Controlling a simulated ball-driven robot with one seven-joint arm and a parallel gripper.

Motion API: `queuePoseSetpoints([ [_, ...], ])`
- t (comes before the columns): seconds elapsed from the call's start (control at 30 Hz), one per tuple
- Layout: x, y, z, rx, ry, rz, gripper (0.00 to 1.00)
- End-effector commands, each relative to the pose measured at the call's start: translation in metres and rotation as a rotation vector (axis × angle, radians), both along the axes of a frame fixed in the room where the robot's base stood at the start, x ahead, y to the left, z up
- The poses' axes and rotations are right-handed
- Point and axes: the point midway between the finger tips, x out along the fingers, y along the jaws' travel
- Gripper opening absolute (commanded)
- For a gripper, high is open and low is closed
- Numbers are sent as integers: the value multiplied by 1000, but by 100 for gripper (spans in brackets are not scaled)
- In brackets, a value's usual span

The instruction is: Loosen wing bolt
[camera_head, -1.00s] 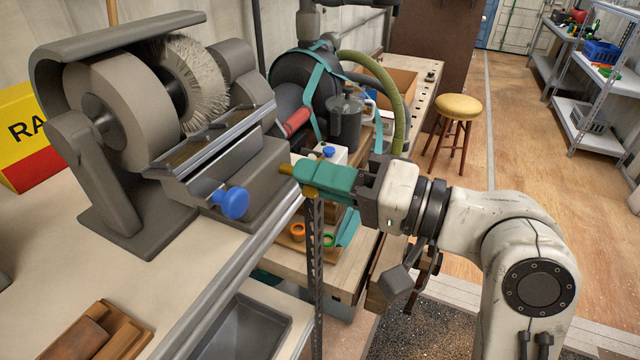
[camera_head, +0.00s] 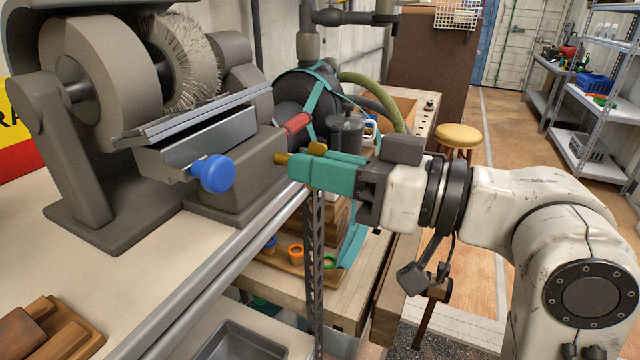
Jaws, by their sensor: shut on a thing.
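A brass-coloured wing bolt (camera_head: 317,148) is in the teal fingers of my gripper (camera_head: 298,169), near the middle of the view. One wing sticks up above the fingers, and a brass end (camera_head: 281,158) points left at the side of the grey grinder's pedestal (camera_head: 240,175). The fingers are shut on the bolt and hide most of it. I cannot tell whether the brass end is still seated in the grinder or just clear of it.
A blue knob (camera_head: 214,173) sits on the grinder's tool rest, left of my gripper. A metal rail (camera_head: 215,270) runs along the bench edge below. A grey mug-like container (camera_head: 346,134) and a yellow stool (camera_head: 458,137) stand behind. Orange and green rings lie on a lower wooden bench.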

Motion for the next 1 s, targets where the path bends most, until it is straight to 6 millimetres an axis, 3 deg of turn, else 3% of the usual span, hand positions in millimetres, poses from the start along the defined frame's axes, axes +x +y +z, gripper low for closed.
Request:
queuePoseSetpoints([
  [0.4,1,-1,-2,-65,-171,-2,0],
  [0.97,1,-1,-1,-72,-194,-3,0],
  [1.0,1,-1,-1,-72,-194,-3,18],
])
